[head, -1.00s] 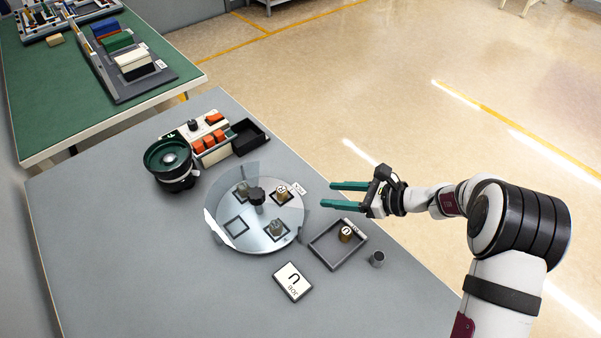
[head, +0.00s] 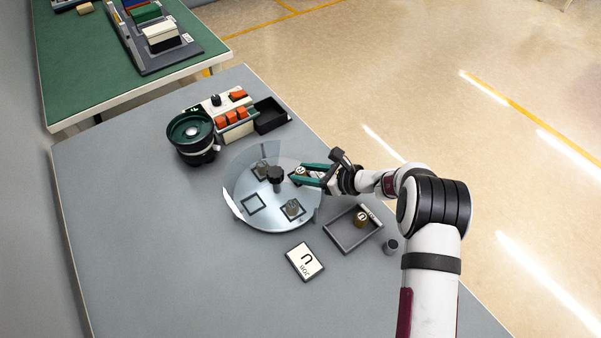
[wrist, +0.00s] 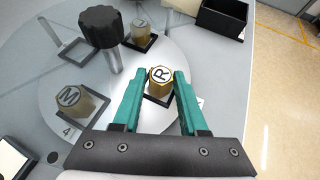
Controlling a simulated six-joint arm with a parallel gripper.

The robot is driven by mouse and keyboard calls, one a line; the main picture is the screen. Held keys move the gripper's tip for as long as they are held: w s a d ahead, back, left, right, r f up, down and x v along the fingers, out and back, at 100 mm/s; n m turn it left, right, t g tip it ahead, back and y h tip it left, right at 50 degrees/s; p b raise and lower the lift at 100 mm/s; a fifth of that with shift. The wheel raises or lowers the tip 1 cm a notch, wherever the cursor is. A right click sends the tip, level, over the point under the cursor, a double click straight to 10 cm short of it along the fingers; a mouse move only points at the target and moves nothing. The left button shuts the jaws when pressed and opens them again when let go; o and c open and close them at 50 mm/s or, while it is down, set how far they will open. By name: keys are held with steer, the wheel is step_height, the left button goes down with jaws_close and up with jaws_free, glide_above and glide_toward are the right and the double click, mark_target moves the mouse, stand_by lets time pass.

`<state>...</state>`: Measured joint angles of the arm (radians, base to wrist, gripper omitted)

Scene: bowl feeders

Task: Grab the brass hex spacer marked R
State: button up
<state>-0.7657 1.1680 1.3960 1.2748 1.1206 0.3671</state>
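The brass hex spacer marked R (wrist: 160,82) stands upright in a square black frame on the round disc (head: 238,197). My gripper (wrist: 153,80) has its two teal fingers on either side of the R spacer near its top. A thin gap seems to show between the fingers and the spacer, so the fingers look open around it. A spacer marked M (wrist: 71,100) stands in another frame on the disc, and a third spacer (wrist: 142,30) stands behind.
A black knob (wrist: 101,27) rises on a post at the disc's centre. A grey tray (head: 341,241) holds another brass spacer (head: 361,218). A card marked U (head: 305,261) and a small grey cylinder (head: 391,246) lie nearby.

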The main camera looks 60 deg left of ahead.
jaws_close()
